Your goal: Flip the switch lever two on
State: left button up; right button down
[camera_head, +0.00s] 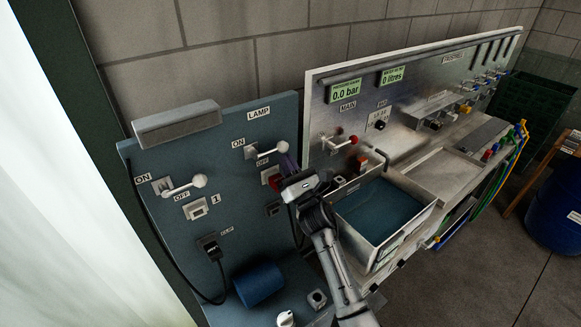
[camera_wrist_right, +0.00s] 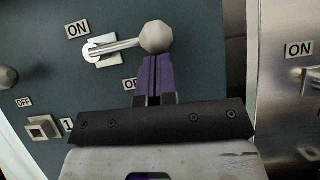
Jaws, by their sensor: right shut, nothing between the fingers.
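The second switch lever (camera_head: 268,151), with a pale round knob, sits under the LAMP label on the blue panel, between ON and OFF labels. In the right wrist view its knob (camera_wrist_right: 157,37) and metal stem (camera_wrist_right: 115,47) stick out from a white plate. My right gripper (camera_head: 287,162) is at this lever. In the wrist view its purple fingertips (camera_wrist_right: 155,60) are together just below the knob, with nothing between them. I cannot tell whether they touch it. A similar first lever (camera_head: 185,186) is on the left of the panel. My left gripper is not in view.
A clip (camera_head: 211,248) with a black cable is low on the blue panel. A blue roll (camera_head: 258,284) lies below.

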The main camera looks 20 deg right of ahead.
dwell(0.3)
notch_tip(320, 180, up, 10)
jog(key=a+n+g+y+b, duration=0.2)
jog(key=n+g+y+b, duration=0.6)
jog(key=n, duration=1.5)
jog(key=g+b, duration=0.1)
jog(key=g, duration=0.2)
jog(key=shift+s+a+r+n+y+b, duration=0.2)
jog(key=shift+s+n+y+b, duration=0.1)
jog(key=shift+s+n+b, duration=0.1)
jog(key=shift+f, duration=0.1)
